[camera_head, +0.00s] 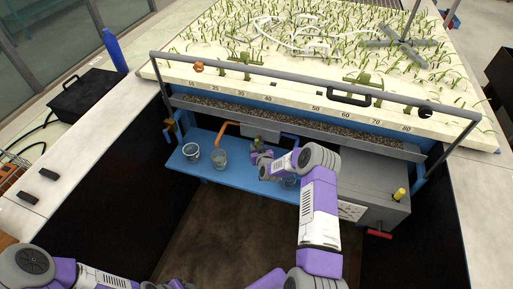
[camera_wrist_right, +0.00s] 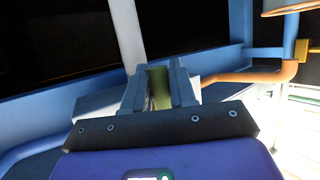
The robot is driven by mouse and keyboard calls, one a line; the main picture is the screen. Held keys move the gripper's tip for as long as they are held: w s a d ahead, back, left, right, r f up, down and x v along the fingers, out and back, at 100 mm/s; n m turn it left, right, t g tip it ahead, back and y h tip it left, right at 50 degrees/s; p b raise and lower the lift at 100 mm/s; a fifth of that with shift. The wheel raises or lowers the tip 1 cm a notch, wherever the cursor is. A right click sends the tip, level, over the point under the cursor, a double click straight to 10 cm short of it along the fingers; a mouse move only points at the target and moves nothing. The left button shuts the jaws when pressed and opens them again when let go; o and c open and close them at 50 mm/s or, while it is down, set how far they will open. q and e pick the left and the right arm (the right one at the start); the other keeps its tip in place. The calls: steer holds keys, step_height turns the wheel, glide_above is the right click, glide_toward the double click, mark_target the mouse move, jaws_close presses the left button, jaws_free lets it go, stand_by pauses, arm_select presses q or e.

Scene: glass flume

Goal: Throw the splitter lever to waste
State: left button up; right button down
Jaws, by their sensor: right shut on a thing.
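My right arm reaches down over the blue shelf (camera_head: 235,170) in the head view. My right gripper (camera_head: 260,156) is at the grey splitter box (camera_head: 262,134), below the gravel channel. In the right wrist view, the gripper's (camera_wrist_right: 160,88) two grey fingers are closed on a narrow yellow-green piece, which looks like the splitter lever (camera_wrist_right: 160,80). Most of the lever is hidden between the fingers, so its exact position cannot be told. An orange outlet pipe (camera_head: 222,128) comes off the box to the left. It also shows in the right wrist view (camera_wrist_right: 245,76). My left gripper is not in view.
Two glass jars (camera_head: 191,152) (camera_head: 220,158) stand on the shelf left of the gripper. Another jar (camera_head: 289,181) is partly hidden by my right arm. A grey cabinet (camera_head: 375,185) with a red handle (camera_head: 378,234) stands right. A grey rail (camera_head: 300,77) crosses above.

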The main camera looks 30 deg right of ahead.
steer(key=c, duration=1)
jaws_free()
steer(key=shift+s, duration=0.1)
steer(key=shift+p+v, duration=0.6)
steer(key=shift+v, duration=3.15)
